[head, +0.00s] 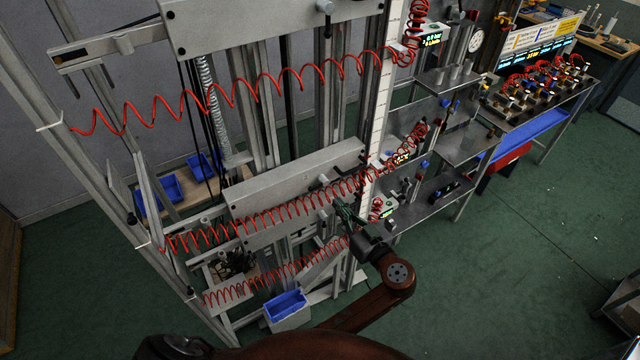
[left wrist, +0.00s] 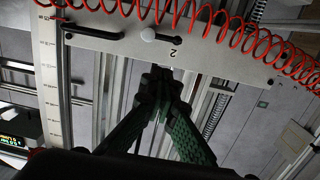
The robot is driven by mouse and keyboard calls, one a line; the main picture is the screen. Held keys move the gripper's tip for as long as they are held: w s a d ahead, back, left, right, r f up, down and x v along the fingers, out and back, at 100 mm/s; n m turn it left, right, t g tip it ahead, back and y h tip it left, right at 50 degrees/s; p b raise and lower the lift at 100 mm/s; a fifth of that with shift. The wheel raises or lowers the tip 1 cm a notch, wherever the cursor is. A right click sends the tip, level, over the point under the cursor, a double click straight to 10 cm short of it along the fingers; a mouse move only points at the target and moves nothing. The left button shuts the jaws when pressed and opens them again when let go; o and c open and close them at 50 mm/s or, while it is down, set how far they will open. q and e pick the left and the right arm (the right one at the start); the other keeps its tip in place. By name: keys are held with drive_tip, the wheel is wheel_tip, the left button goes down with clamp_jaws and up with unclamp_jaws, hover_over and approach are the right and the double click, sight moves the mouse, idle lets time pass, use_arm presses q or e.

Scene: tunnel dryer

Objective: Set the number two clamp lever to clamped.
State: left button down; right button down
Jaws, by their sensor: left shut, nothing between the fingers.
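A grey plate (head: 285,183) crosses the frame at mid height. In the left wrist view the plate (left wrist: 215,45) carries the figure 2. My left gripper (head: 345,212), with green fingers, is near the right end of the plate in the head view. In the left wrist view its fingertips (left wrist: 160,78) are together and empty, appearing just past the plate's edge, apart from the lever. My right gripper is not in view.
Red coiled hoses (head: 270,218) stretch across the frame close to the plate and gripper. A white graduated upright (head: 383,110) stands beside the plate's right end. Another grey plate (head: 260,20) is above. A blue bin (head: 285,305) is below. Green floor at right is open.

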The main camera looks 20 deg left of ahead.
use_arm(q)
drive_tip(key=shift+s+r+n+y, duration=0.15)
drive_tip(key=shift+s+r+n, duration=0.1)
drive_tip(key=shift+r, duration=0.4)
drive_tip(key=shift+s+r+n+y, duration=0.15)
drive_tip(key=shift+s+r+n, duration=0.1)
drive_tip(key=shift+r, duration=0.35)
drive_tip(key=shift+w+a+f+p, duration=0.55)
drive_tip(key=shift+w+a+f, duration=0.2)
drive_tip(key=shift+w+a, duration=0.5)
drive_tip(key=shift+w+a+f+p, duration=0.5)
drive_tip(key=shift+w+a+f, duration=0.4)
drive_tip(key=shift+a, duration=0.65)
drive_tip(key=shift+w+a+f+p, duration=0.6)
drive_tip(key=shift+w+a, duration=0.6)
drive_tip(key=shift+a, duration=0.2)
